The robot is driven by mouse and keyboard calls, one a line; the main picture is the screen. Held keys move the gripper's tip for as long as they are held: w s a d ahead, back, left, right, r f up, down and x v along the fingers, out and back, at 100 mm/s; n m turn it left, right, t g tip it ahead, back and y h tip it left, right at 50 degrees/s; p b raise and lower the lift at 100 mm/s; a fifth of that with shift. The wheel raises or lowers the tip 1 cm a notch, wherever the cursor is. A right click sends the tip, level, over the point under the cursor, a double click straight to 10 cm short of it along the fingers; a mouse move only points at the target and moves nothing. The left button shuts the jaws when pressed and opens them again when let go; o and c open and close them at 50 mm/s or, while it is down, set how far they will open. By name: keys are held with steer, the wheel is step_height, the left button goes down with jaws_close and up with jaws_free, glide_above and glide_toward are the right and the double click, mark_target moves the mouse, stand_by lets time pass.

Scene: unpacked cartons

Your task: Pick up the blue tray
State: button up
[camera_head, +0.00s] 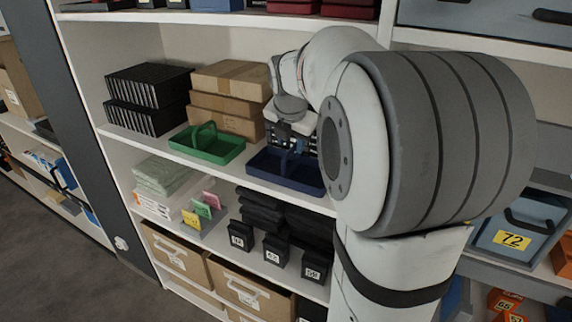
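The dark blue tray (300,184) sits on the middle shelf, to the right of the green tray, and has a raised handle like the green one. My arm reaches in from the right, and my gripper (290,147) is directly above and at the tray's handle. The fingers are small and dark against the tray, so I cannot tell whether they are open or shut, or whether they touch the handle. My arm hides the tray's right end and what lies behind it.
The green tray (207,145) stands close by on the left. Stacked brown cartons (229,100) and black cases (148,98) stand behind. The upper shelf (220,19) is above my arm. Black numbered boxes (275,250) stand on the shelf below.

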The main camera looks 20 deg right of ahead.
mark_target(288, 152)
steer(key=p+x, duration=0.1)
steer(key=x, duration=0.5)
steer(key=shift+w+a+f+p, duration=0.15)
steer(key=shift+w+p, duration=0.2)
jaws_close()
